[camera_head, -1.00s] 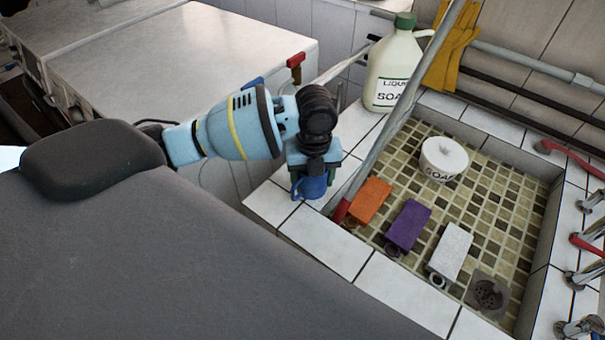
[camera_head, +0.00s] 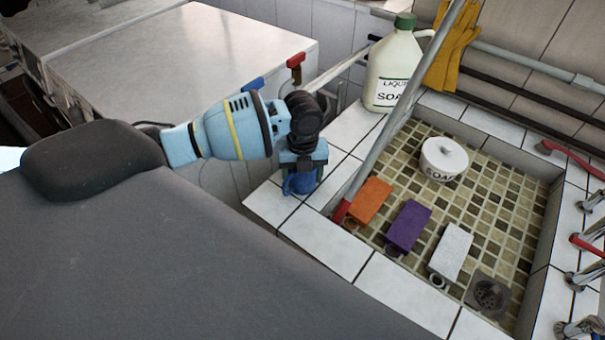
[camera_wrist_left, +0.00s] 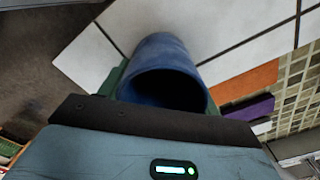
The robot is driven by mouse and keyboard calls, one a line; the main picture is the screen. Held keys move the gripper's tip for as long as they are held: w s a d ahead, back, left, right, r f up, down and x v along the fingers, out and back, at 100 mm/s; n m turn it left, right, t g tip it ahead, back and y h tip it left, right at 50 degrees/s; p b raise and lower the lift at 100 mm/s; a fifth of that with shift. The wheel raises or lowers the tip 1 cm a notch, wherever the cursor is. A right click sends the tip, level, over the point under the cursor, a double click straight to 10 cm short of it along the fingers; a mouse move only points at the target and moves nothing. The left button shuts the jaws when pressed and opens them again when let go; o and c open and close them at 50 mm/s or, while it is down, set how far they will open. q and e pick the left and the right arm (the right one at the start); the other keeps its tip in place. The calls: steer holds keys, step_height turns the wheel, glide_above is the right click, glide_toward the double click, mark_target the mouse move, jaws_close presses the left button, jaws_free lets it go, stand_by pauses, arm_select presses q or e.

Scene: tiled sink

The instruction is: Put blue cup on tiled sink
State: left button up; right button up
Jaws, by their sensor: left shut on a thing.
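The blue cup (camera_head: 300,184) is at the white-tiled rim of the tiled sink (camera_head: 330,236), near its left corner. My left gripper (camera_head: 301,176) is shut on the cup from above and hides much of it in the head view. In the left wrist view the cup (camera_wrist_left: 163,75) shows its open, dark mouth toward the camera, with white tiles behind it. I cannot tell for sure whether its base touches the tiles. My right gripper is not in view.
Inside the basin are an orange block (camera_head: 370,200), a purple block (camera_head: 408,226), a white block (camera_head: 451,250) and a round soap pot (camera_head: 443,160). A liquid soap jug (camera_head: 393,70) stands on the back rim. A slanted pole (camera_head: 402,112) rises close to the cup's right.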

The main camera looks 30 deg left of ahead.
arm_select(q)
steer(key=shift+f, duration=0.2)
steer(key=o, duration=1)
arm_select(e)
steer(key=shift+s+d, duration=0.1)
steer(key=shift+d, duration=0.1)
arm_select(q)
steer(key=shift+r, duration=0.1)
step_height(320, 180, up, 12)
steer(key=shift+p, duration=0.35)
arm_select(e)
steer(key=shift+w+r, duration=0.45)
